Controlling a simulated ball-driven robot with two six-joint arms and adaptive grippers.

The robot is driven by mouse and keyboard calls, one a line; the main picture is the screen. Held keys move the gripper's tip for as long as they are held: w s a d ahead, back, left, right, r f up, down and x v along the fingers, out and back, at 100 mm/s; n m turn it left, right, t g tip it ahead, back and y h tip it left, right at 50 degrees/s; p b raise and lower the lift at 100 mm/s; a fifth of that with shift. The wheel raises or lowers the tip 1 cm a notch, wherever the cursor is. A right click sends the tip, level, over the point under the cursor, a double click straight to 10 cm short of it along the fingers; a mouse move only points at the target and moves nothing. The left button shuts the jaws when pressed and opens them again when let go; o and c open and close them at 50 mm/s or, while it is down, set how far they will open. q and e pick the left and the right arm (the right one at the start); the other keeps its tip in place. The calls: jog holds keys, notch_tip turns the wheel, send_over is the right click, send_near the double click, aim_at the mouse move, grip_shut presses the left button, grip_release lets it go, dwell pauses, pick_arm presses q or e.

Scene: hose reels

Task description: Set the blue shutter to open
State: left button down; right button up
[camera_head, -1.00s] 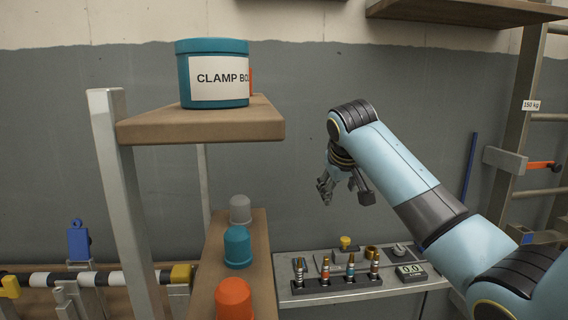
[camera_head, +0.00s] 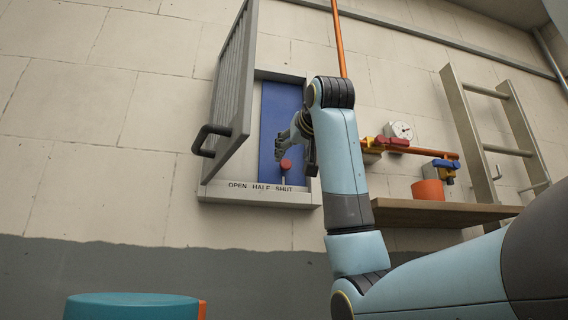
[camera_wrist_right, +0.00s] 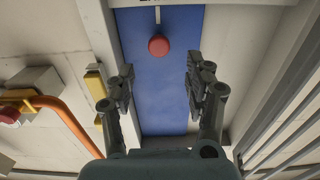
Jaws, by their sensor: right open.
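The blue shutter (camera_head: 268,125) is a flat blue panel in a pale wall frame. Its red knob (camera_head: 286,165) stands at the SHUT end of the labels OPEN, HALF, SHUT (camera_head: 260,187). A grey slatted door (camera_head: 232,85) with a black handle hangs swung open at the left of the frame. My right gripper (camera_head: 293,150) is in front of the panel, near the knob. In the right wrist view the open, empty fingers (camera_wrist_right: 163,90) are spread over the blue panel (camera_wrist_right: 165,75), with the red knob (camera_wrist_right: 158,45) beyond and between them, apart from them. My left gripper is out of view.
An orange pipe with a red-handled valve (camera_head: 392,143) and a gauge (camera_head: 399,130) is right of the frame. A wooden shelf (camera_head: 430,212) holds an orange cup (camera_head: 428,190). A ladder (camera_head: 490,130) leans at the right. A teal tin (camera_head: 130,306) is at the bottom.

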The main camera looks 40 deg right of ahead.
aim_at(286, 163)
jog(key=p+x, duration=0.3)
jog(key=x, duration=0.4)
jog(key=shift+d, duration=0.1)
jog(key=shift+w+d+f, duration=0.1)
jog(key=shift+w+d, duration=0.15)
jog(key=shift+w, duration=0.25)
jog(key=shift+s+a, duration=0.1)
jog(key=c, duration=0.3)
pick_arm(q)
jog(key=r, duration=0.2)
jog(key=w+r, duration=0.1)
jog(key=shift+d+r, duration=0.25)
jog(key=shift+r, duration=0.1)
pick_arm(e)
grip_shut()
